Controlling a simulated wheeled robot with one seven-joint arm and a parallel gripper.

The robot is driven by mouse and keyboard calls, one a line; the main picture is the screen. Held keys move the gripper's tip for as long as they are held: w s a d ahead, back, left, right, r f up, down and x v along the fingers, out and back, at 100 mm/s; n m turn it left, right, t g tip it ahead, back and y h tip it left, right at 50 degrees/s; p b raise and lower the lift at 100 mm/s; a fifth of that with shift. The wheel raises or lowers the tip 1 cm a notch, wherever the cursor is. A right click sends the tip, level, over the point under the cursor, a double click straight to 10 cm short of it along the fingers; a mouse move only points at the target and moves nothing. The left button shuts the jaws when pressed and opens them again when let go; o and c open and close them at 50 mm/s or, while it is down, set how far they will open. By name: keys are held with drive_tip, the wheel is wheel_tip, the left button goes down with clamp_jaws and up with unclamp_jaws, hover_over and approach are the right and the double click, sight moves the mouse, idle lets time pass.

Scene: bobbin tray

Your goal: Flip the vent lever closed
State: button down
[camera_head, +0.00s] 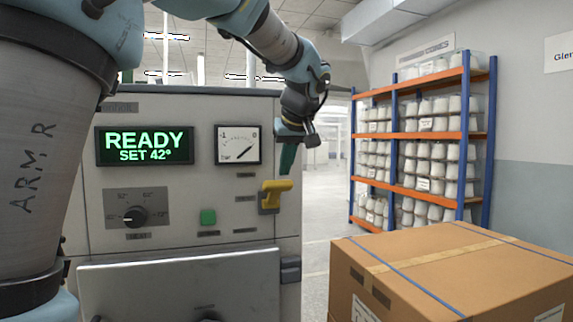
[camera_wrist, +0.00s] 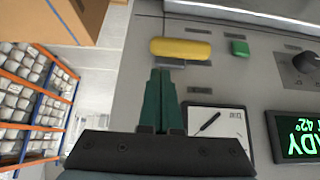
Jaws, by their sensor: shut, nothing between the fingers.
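The vent lever is a yellow handle (camera_head: 274,192) on the grey machine's front panel, near its right edge. In the head view its grip runs sideways from a mount and a part bends down at its left. In the wrist view the yellow lever (camera_wrist: 181,49) lies just beyond my fingertips. My gripper (camera_head: 288,172) is above the lever's right end, green fingers pointing down. In the wrist view the fingers (camera_wrist: 160,72) are together and empty, with a small gap to the lever; whether they touch it cannot be told for certain.
The panel (camera_head: 180,235) also has a green button (camera_head: 208,217), a dial (camera_head: 135,216), a gauge (camera_head: 237,145) and a display reading READY, SET 42° (camera_head: 144,146). A cardboard box (camera_head: 450,265) stands at the front right. A bobbin shelf (camera_head: 420,137) is far behind.

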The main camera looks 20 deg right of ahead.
drive_tip(key=shift+s+f, duration=0.3)
drive_tip(key=shift+f, duration=0.1)
drive_tip(key=shift+f+b, duration=0.15)
drive_tip(key=shift+b, duration=0.15)
drive_tip(key=shift+s+f+b, duration=0.1)
drive_tip(key=shift+f+b, duration=0.05)
drive_tip(key=shift+b, duration=0.25)
drive_tip(key=shift+s+a+b, duration=0.1)
drive_tip(key=shift+b, duration=0.3)
